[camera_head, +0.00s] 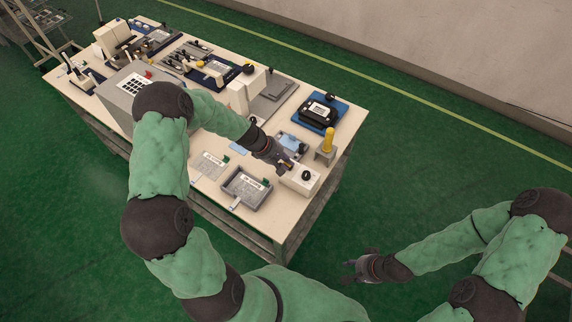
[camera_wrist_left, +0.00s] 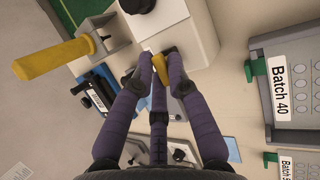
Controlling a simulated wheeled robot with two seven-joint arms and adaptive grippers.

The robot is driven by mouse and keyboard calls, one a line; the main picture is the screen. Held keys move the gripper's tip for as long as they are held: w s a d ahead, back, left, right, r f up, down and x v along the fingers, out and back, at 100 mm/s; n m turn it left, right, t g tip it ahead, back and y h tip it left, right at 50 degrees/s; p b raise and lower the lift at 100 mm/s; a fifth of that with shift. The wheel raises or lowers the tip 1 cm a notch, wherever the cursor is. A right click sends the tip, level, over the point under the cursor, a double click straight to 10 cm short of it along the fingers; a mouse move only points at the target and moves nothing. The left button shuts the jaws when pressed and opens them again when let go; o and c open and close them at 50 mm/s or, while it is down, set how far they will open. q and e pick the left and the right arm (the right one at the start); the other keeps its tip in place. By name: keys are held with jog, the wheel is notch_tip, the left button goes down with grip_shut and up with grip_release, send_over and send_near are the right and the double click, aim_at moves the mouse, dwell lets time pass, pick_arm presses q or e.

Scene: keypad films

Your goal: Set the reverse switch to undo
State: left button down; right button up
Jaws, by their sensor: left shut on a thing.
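A white box (camera_head: 301,180) with a black knob (camera_head: 306,175) stands at the near right corner of the table. In the left wrist view the same white box (camera_wrist_left: 180,28) shows its black knob (camera_wrist_left: 137,5) at the top and a small yellow lever (camera_wrist_left: 162,69) at its side. My left gripper (camera_head: 287,165) is at the box's left side. In the wrist view its fingers (camera_wrist_left: 160,75) are closed around the yellow lever and partly hide it. I cannot read any marking for undo. My right gripper (camera_head: 350,270) is empty, fingers apart, over the floor.
A yellow upright handle (camera_head: 328,140) on a metal bracket stands just behind the box. A grey batch tray (camera_head: 246,188) lies to its left, and a black device on a blue base (camera_head: 319,113) behind. Other equipment crowds the table's far left.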

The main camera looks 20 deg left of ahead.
pick_arm(q)
jog(key=shift+s+a+f+t+b, duration=0.1)
jog(key=shift+s+f+t+b, duration=0.3)
jog(key=shift+b, duration=2.35)
jog(key=shift+w+r+b, duration=0.1)
jog(key=shift+r+b, duration=0.15)
jog(key=shift+b, duration=0.35)
jog(key=c, duration=1.2)
grip_release()
jog(key=shift+t, duration=0.3)
jog(key=v, duration=1.2)
